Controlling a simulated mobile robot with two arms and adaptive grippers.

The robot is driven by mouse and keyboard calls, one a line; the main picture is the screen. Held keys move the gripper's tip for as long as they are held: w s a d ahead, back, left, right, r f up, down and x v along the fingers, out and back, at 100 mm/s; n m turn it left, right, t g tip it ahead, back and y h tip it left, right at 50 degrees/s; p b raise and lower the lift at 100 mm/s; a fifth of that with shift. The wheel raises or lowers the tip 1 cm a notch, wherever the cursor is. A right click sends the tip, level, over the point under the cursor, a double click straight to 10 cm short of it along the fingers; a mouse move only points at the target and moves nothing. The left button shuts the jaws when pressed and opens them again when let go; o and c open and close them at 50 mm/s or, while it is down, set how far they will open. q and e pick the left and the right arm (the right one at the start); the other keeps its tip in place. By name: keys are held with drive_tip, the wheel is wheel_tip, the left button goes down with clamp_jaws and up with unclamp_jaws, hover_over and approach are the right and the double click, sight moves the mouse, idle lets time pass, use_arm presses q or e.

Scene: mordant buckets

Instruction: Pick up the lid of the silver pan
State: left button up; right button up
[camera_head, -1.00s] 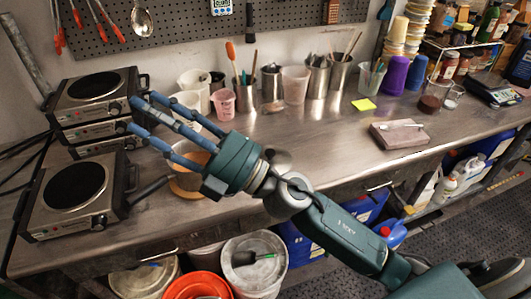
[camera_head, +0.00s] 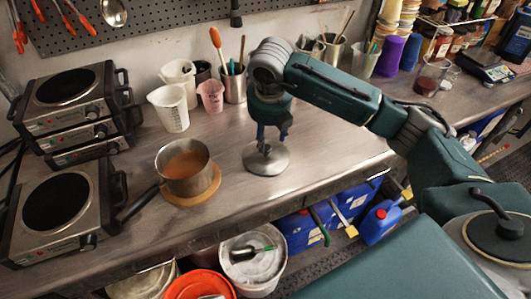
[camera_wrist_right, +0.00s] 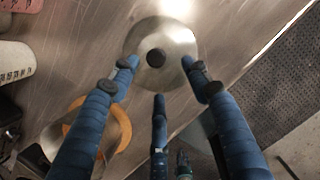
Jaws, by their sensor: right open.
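The round silver lid (camera_head: 268,160) lies flat on the steel counter, right of the silver pan (camera_head: 188,168). The pan is uncovered, holds brown liquid and stands on a round orange-brown mat (camera_head: 196,195), its dark handle pointing left. My right gripper (camera_head: 267,143) points down directly over the lid. In the right wrist view its blue fingers (camera_wrist_right: 160,85) are spread open around and above the lid (camera_wrist_right: 183,45), with the lid's black knob (camera_wrist_right: 156,58) between them. No grip on the knob shows. My left gripper is out of view.
Hot plates (camera_head: 62,205) stand at the left. White measuring jugs (camera_head: 168,108), a pink cup (camera_head: 211,97) and tool holders line the back. The counter's front edge is near the lid; blue containers (camera_head: 374,222) and buckets are below. Bare counter lies right of the lid.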

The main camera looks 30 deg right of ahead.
sight(266, 147)
drive_tip(key=shift+x, duration=1)
drive_tip(key=shift+w+f+p, duration=0.3)
drive_tip(key=shift+f+p, duration=0.3)
drive_tip(key=shift+p, duration=0.1)
drive_tip(key=p+x, duration=0.1)
drive_tip(key=x, duration=0.2)
drive_tip(key=shift+w+f, duration=0.2)
drive_tip(key=shift+f, duration=0.05)
drive_tip(key=shift+w+f, duration=0.1)
drive_tip(key=shift+f, duration=0.2)
clamp_jaws()
